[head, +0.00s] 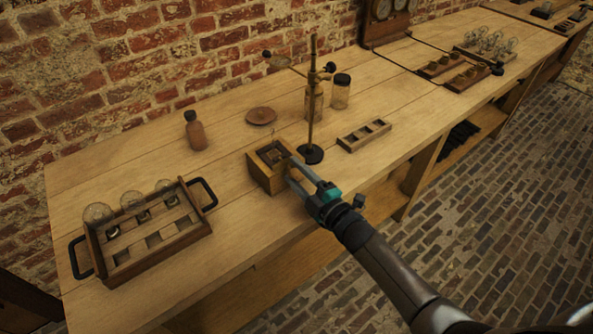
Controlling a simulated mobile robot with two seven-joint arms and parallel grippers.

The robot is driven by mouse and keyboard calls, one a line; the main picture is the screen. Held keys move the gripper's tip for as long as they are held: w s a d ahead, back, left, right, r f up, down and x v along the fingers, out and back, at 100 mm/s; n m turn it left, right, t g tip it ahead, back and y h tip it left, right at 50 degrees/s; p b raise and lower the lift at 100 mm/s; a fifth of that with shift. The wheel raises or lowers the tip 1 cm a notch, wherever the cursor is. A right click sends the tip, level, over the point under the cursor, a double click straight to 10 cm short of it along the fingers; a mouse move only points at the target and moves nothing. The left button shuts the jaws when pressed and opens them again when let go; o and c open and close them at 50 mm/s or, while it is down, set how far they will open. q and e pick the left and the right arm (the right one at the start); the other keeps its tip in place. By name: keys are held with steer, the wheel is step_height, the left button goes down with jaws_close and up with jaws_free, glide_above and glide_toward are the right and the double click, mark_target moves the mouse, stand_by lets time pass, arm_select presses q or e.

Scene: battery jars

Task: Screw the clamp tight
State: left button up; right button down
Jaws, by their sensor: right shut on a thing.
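A brass stand (311,100) rises from a round black foot (310,154) on the bench. Clamp arms with dark knobs (330,67) sit near its top, beside a glass bottle (314,102). Which of these is the clamp to be tightened is not clear. A small wooden box (264,178) with dark fittings in its top stands left of the foot. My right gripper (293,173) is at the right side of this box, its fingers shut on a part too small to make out. My left gripper is not in view.
A handled wooden tray (163,252) with glass bulbs stands at the left. A brown bottle (195,131), a round wooden disc (261,116), a black-lidded jar (341,91) and a slotted block (364,135) stand around. The bench front edge runs below my right arm.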

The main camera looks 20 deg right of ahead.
steer(key=m+p, duration=0.1)
steer(key=m, duration=0.3)
steer(key=shift+m, duration=0.4)
steer(key=m, duration=0.4)
steer(key=shift+p, duration=0.4)
steer(key=m, duration=0.8)
steer(key=shift+m, duration=0.3)
steer(key=m, duration=0.4)
steer(key=shift+m, duration=0.3)
steer(key=m+b, duration=0.1)
steer(key=m, duration=0.2)
steer(key=shift+m, duration=0.3)
steer(key=m+b, duration=0.1)
steer(key=m, duration=0.3)
steer(key=shift+f, duration=0.1)
steer(key=shift+m+b, duration=0.9)
steer(key=shift+m, duration=1.3)
